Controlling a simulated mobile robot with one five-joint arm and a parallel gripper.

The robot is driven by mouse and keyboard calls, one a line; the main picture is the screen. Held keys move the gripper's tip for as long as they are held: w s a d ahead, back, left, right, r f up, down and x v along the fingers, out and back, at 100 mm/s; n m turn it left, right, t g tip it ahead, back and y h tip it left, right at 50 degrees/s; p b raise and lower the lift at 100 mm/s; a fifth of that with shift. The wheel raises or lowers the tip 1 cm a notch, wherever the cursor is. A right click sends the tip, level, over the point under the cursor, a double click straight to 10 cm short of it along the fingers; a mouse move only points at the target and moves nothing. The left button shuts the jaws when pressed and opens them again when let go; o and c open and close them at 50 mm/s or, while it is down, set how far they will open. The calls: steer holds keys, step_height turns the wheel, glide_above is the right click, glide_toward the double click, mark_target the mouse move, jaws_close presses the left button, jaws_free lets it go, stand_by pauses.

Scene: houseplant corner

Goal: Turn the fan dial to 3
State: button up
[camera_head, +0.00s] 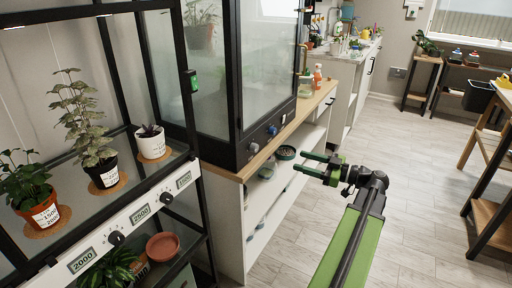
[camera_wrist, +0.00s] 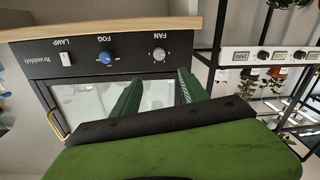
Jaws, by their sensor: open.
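The fan dial (camera_wrist: 159,53) is a small grey knob under the label FAN on the dark panel of the glass cabinet. It also shows in the head view (camera_head: 254,148), left of the blue fog dial (camera_head: 272,130). The numbers around the fan dial and its setting are too small to read. My gripper (camera_head: 310,164) is open and empty, to the right of the panel and apart from it. In the wrist view, its two green fingers (camera_wrist: 158,78) point toward the panel, with the fan dial between their lines, beyond the tips.
The fog dial (camera_wrist: 107,57) and lamp switch (camera_wrist: 66,58) share the panel. The wooden counter edge (camera_head: 300,116) runs below it, over shelves with bowls (camera_head: 285,152). A plant rack with knobs (camera_head: 117,238) stands at left.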

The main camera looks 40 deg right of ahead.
mark_target(257, 148)
steer(key=x, duration=1.7)
steer(key=shift+w, duration=0.2)
steer(key=shift+c, duration=0.4)
jaws_close()
